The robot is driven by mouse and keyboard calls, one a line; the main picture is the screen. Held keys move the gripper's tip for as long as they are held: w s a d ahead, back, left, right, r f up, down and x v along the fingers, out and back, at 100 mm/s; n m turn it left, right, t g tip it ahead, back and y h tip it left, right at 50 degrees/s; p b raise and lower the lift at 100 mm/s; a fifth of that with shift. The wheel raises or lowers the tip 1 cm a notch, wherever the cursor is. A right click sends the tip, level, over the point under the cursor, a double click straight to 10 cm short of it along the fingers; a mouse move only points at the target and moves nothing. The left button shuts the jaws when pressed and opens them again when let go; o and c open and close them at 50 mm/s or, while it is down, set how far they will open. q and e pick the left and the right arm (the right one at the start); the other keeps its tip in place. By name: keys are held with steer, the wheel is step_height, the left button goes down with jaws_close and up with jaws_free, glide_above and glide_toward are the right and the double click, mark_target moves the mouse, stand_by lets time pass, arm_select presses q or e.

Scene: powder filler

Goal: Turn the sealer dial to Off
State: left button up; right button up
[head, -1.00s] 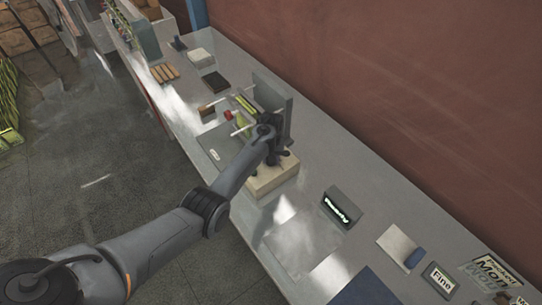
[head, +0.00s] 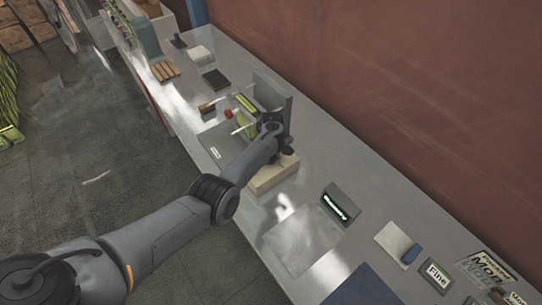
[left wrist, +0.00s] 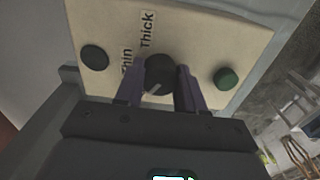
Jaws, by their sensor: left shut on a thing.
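The sealer (head: 272,178) is a beige box with a grey upright plate behind it on the bench. Its panel (left wrist: 195,30) fills the upper left wrist view, with the labels "Thick" and "Thin", the second partly covered. The black sealer dial (left wrist: 159,72) has a light pointer mark toward the lower left of that picture. My left gripper (left wrist: 160,80) is shut on the dial, one purple finger on each side. In the head view the left gripper (head: 276,148) is at the sealer and hides the dial. No "Off" label is readable. My right gripper is not in view.
The panel also has a black round knob or button (left wrist: 95,57) and a green button (left wrist: 227,77). The red wall runs behind.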

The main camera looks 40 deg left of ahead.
arm_select(q)
steer(key=shift+d, duration=0.1)
stand_by(0.5)
steer(key=o, duration=1)
steer(key=shift+o, duration=0.2)
steer(key=shift+r, duration=0.25)
step_height(320, 180, up, 9)
steer(key=shift+f+p, duration=0.15)
steer(key=shift+p, duration=0.85)
steer(key=shift+r, duration=0.8)
